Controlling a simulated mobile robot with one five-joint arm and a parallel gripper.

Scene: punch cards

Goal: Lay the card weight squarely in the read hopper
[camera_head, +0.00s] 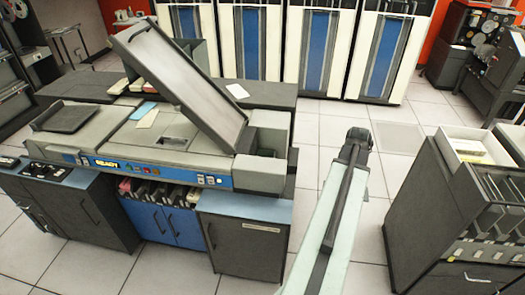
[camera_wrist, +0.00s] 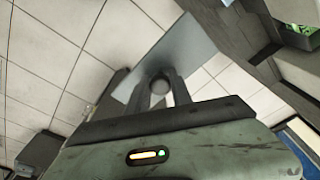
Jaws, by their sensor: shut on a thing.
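The card weight (camera_wrist: 182,50) shows in the wrist view as a flat grey plate with a round knob. My gripper (camera_wrist: 161,90) is shut on it at the knob, between two dark fingers. The plate is held in the air above floor tiles. In the head view my arm reaches up right of the card machine; the weight and fingers cannot be made out there. The card machine (camera_head: 130,160) has a long sloped tray (camera_head: 185,80) rising to the left, which looks like the read hopper, though I cannot tell for sure.
A dark flat tray (camera_head: 66,118) lies on the machine's left end. Loose cards (camera_head: 143,111) lie on its top. A dark cabinet (camera_head: 450,215) with a white box (camera_head: 475,147) stands right of my arm. Tall white and blue cabinets (camera_head: 310,50) line the back. Tiled floor lies between.

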